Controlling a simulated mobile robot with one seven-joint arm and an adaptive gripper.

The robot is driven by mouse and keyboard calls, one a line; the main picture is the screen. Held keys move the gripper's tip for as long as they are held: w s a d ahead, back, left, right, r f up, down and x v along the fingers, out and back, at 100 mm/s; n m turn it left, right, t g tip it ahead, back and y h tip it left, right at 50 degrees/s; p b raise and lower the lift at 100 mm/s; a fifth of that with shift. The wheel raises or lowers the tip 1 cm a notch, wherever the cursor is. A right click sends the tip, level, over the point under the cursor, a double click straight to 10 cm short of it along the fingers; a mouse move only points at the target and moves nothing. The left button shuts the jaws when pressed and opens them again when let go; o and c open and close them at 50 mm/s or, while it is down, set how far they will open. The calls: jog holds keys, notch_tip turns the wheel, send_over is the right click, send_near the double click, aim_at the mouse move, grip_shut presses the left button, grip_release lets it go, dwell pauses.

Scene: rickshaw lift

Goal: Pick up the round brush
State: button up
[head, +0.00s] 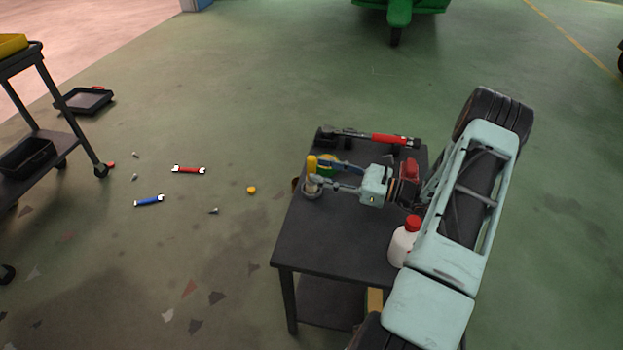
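The round brush (311,165) appears to be the upright item with a yellow handle and a round grey base at the left edge of the dark table (325,240). My gripper (316,172) reaches in from the right, low over the table. Its two fingers look spread apart, with the tips beside the handle, one toward the back and one toward the front. Whether either finger touches the handle is too small to tell. The fingers partly cover the brush.
A red-handled tool (390,140) lies along the table's back edge, with a green and yellow round item (328,160) nearby. A white bottle with red cap (402,243) stands near my arm. Wrenches and small parts lie on the floor. A cart (52,135) stands left.

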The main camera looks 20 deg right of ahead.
aim_at(312, 168)
jog(key=x, duration=0.3)
jog(key=shift+w+a+b, duration=0.1)
jog(key=shift+a+b, duration=0.15)
jog(key=shift+b, duration=0.05)
grip_shut()
jog(key=shift+r, duration=0.1)
